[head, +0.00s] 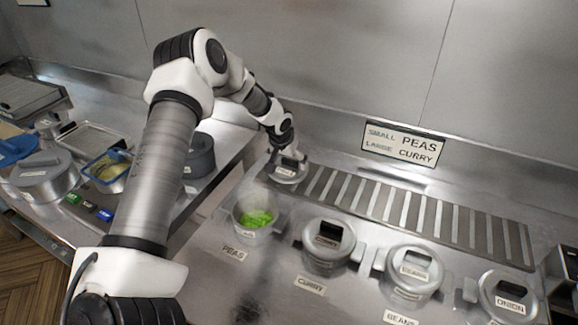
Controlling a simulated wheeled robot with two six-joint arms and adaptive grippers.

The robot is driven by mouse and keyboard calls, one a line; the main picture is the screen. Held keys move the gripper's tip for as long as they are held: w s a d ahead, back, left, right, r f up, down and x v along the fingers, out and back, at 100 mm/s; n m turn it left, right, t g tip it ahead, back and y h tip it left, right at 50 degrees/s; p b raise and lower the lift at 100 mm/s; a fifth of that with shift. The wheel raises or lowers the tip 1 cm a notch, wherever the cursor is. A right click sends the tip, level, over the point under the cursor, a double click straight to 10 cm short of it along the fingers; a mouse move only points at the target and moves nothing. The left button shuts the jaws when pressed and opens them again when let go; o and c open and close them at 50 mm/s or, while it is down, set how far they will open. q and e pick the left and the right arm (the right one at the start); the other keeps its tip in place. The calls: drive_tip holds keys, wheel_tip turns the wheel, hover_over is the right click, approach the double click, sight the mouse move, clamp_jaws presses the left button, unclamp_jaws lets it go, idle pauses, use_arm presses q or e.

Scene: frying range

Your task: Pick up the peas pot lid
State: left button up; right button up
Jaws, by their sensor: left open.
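The peas pot lid (287,175) is a round grey metal lid with a small label. It lies at the left end of the slatted strip, behind the peas pot. My left gripper (289,158) is right at the lid's handle from above and is open. The fingers are small and partly merge with the handle, so I cannot tell whether they touch it. The peas pot (244,222) stands uncovered in front, with bright green peas inside, behind its PEAS label. My right gripper is not in view.
Lidded curry (327,262), beans (397,283) and onion (499,303) pots line the counter to the right. The slatted strip (420,215) is bare right of the lid. A sign (403,144) hangs behind. A dark grey pot (200,158) and trays stand left, past a gap.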

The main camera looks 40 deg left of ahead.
use_arm(q)
drive_tip(key=shift+w+f, duration=0.1)
drive_tip(key=shift+s+d+r, duration=0.1)
drive_tip(key=shift+s+r, duration=0.15)
drive_tip(key=c, duration=1.3)
